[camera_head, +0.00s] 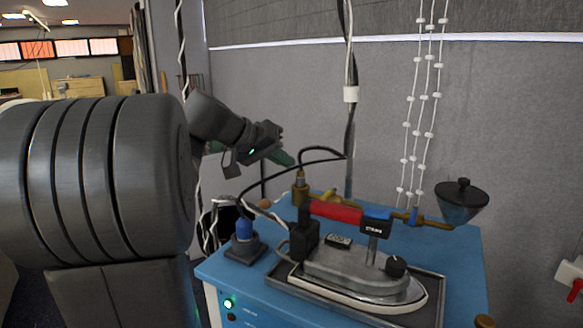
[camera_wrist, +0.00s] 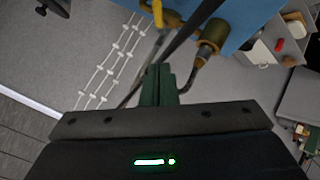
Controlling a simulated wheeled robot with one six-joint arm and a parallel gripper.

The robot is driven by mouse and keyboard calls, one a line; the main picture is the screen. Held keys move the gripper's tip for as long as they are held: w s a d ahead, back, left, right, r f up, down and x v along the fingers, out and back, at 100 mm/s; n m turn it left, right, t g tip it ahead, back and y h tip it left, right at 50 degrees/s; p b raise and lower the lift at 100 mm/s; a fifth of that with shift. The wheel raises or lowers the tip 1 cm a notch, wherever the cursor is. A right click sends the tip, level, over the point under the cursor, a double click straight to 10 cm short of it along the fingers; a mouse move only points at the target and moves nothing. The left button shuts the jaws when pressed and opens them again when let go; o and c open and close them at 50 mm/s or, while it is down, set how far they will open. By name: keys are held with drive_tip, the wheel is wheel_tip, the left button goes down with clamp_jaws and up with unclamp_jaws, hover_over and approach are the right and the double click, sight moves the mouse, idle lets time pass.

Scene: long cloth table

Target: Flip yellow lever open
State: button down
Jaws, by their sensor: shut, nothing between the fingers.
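The yellow lever (camera_head: 331,196) shows in the head view behind the red iron handle, which partly hides it. A yellow piece that looks like the lever also shows at the top of the wrist view (camera_wrist: 158,14). My gripper (camera_head: 288,159) is above the back left of the blue table, apart from the lever and up and to the left of it. In the wrist view its green fingers (camera_wrist: 158,72) are together and empty. Whether the lever is open or shut I cannot tell.
A steam iron (camera_head: 350,275) with a red handle (camera_head: 335,211) sits on a tray on the blue table (camera_head: 455,250). A brass fitting (camera_head: 300,187) with a black hose stands near the lever. A blue-topped plug (camera_head: 244,229) is at left. Cables hang behind.

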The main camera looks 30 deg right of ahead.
approach(328, 195)
drive_tip(key=w+d, duration=0.3)
drive_tip(key=f, duration=0.1)
drive_tip(key=s+d+f, duration=0.1)
drive_tip(key=f, duration=0.1)
drive_tip(key=shift+s+d+f+p, duration=0.1)
drive_tip(key=shift+s+d+p, duration=0.1)
drive_tip(key=shift+d+p, duration=0.1)
drive_tip(key=shift+f, duration=0.1)
drive_tip(key=shift+s+d+f+b, duration=0.15)
drive_tip(key=shift+s+d+b, duration=0.3)
drive_tip(key=shift+b, duration=0.8)
drive_tip(key=shift+s+d+b, duration=0.2)
drive_tip(key=shift+s+b, duration=0.25)
drive_tip(key=shift+s, duration=0.05)
drive_tip(key=shift+s+d+b, duration=0.25)
drive_tip(key=shift+s+b, duration=0.2)
drive_tip(key=shift+s, duration=0.05)
drive_tip(key=shift+r, duration=0.25)
drive_tip(key=shift+w, duration=0.15)
